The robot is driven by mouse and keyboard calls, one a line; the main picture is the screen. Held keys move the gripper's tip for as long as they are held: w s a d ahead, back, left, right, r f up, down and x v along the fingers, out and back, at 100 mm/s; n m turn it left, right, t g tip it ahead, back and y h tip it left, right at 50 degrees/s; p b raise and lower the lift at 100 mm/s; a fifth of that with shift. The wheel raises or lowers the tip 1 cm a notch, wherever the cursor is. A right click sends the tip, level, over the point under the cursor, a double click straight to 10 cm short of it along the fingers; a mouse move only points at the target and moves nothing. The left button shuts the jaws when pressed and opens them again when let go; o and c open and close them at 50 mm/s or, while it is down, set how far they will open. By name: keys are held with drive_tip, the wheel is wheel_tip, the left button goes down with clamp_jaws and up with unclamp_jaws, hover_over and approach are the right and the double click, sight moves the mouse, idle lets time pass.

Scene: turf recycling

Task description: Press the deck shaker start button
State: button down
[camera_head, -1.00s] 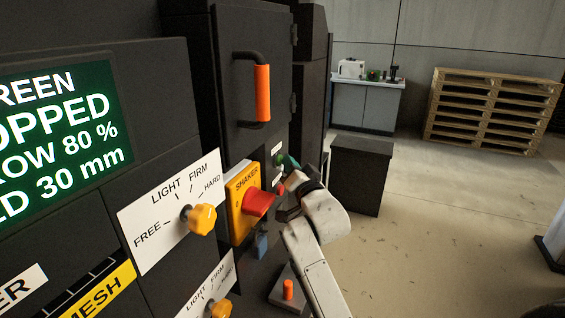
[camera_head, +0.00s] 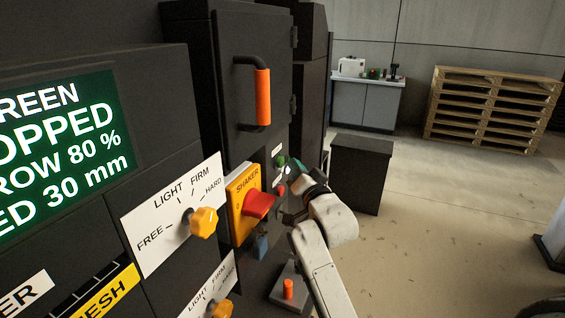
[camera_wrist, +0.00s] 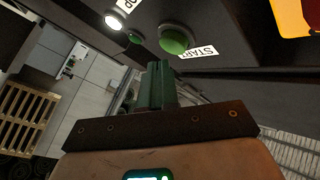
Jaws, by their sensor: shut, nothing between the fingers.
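The round green start button (camera_wrist: 175,38) shows in the wrist view on the dark panel, beside a white START label (camera_wrist: 200,52). In the head view the green button (camera_head: 281,160) shows on the cabinet side, above a red button (camera_head: 281,190). My gripper (camera_wrist: 157,70) is shut and empty, its greenish fingers together. In the wrist view the fingertips appear just below the button, with the button's face uncovered. In the head view my gripper (camera_head: 296,166) is just right of the button, apparently apart from it; the exact gap is hard to tell.
The yellow SHAKER plate with a red knob (camera_head: 258,204) sits left of my gripper. A lit white lamp (camera_wrist: 114,21) shows on the panel. The display (camera_head: 65,150) reads partly "OPPED". A dark box (camera_head: 360,175) stands behind; the floor at right is open.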

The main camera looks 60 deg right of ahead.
drive_tip(key=shift+s, duration=0.1)
drive_tip(key=s, duration=0.2)
drive_tip(key=s+p, duration=0.1)
drive_tip(key=s, duration=0.1)
drive_tip(key=shift+s+d, duration=0.2)
drive_tip(key=shift+s, duration=0.2)
idle(0.8)
